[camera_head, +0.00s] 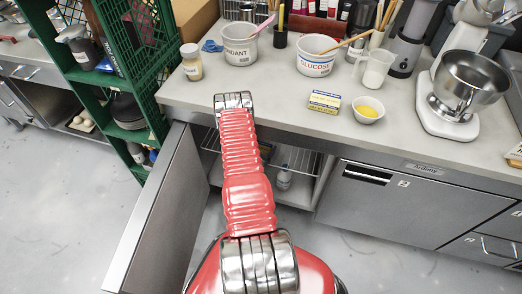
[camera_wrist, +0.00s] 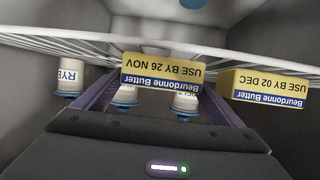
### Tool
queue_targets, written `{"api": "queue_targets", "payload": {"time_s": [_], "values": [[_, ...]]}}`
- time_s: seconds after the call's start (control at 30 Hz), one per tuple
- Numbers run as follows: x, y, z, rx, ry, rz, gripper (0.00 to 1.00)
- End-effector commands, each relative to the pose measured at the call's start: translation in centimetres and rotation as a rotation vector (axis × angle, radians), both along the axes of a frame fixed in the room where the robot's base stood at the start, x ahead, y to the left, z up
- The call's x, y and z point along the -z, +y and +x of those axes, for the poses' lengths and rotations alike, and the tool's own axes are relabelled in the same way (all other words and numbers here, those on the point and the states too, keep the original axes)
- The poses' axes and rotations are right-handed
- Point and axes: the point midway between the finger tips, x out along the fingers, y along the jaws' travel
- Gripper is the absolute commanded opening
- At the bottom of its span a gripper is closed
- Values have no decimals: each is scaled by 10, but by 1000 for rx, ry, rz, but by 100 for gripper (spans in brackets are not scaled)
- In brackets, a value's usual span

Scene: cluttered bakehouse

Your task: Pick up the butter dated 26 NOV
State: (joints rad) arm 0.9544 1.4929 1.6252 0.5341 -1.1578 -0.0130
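In the wrist view, which is upside down, the butter dated 26 NOV (camera_wrist: 163,70) is a yellow and blue block on a wire shelf, straight ahead. My gripper (camera_wrist: 161,88) is open, its purple fingers spread to the left and right of this block. I cannot tell whether the fingertips reach past its near face. A second butter (camera_wrist: 264,88), dated 02 DEC, sits on the shelf just outside the right finger. In the head view another butter pack (camera_head: 324,102) lies on the counter, its date too small to read. The head view hides my gripper under the counter.
The wire shelf (camera_wrist: 60,42) carries a jar marked RYE (camera_wrist: 70,77) at left and more blue-lidded jars (camera_wrist: 186,103) behind the 26 NOV butter. The open cabinet door (camera_head: 165,215) stands left of my arm. The counter (camera_head: 215,95) runs above.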

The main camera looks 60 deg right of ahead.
Motion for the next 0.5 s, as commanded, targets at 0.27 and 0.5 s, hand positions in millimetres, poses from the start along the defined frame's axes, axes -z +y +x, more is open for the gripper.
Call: {"api": "queue_targets", "payload": {"time_s": [0.27, 0.5], "values": [[0, 0, 0, 0, 0, 0, 70], [0, 0, 0, 0, 0, 0, 53]]}}
